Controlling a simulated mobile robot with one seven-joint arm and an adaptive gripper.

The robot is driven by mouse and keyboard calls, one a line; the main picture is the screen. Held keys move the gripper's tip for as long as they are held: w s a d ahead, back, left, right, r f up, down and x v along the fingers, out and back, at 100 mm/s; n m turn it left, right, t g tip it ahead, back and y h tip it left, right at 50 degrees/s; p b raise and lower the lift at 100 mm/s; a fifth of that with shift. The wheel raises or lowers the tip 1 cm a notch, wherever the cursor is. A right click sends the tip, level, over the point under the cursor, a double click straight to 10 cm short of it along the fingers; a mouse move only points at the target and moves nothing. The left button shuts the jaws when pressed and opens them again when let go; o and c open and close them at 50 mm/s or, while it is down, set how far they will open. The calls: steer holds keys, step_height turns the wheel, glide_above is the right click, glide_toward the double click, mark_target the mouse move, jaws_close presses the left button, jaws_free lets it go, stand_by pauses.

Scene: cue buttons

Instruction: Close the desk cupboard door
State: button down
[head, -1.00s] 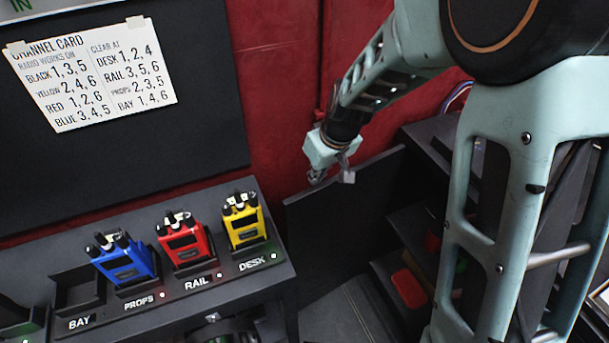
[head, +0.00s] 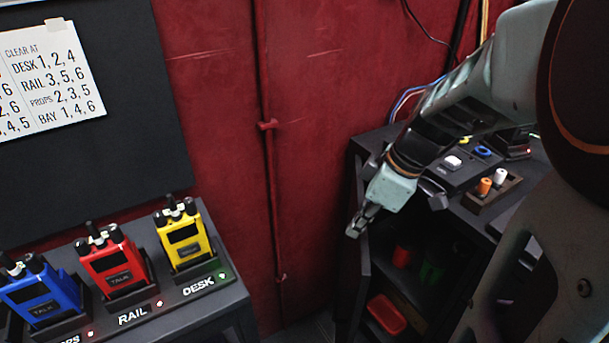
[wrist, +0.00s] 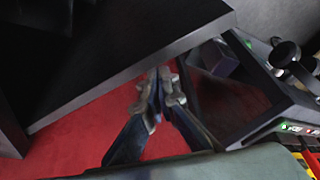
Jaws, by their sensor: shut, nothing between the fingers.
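The desk cupboard door (head: 364,268) is a dark panel seen nearly edge-on at the left side of the desk cupboard in the head view. The cupboard's front is open and its inside (head: 415,285) shows. My gripper (head: 355,227) is shut and empty, pointing down and left by the upper part of the door. I cannot tell whether it touches the door. In the wrist view, the shut fingers (wrist: 156,88) lie close to the edge of a large dark panel (wrist: 130,60); I cannot tell for sure which part this is.
A red tray (head: 386,314) and a red cup-like thing (head: 402,256) are inside the cupboard. The desk top carries orange and white pegs in a holder (head: 490,196). A radio rack (head: 215,292) with blue, red and yellow radios stands at left. Red wall (head: 215,120) lies behind.

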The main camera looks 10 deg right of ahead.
steer(key=d+n+g, duration=0.1)
steer(key=d+n, duration=0.3)
steer(key=d, duration=1.1)
steer(key=shift+w+d+n+g+b, duration=0.25)
steer(key=shift+w+n+g+b, duration=0.05)
steer(key=shift+w+b, duration=0.05)
steer(key=shift+r, duration=0.1)
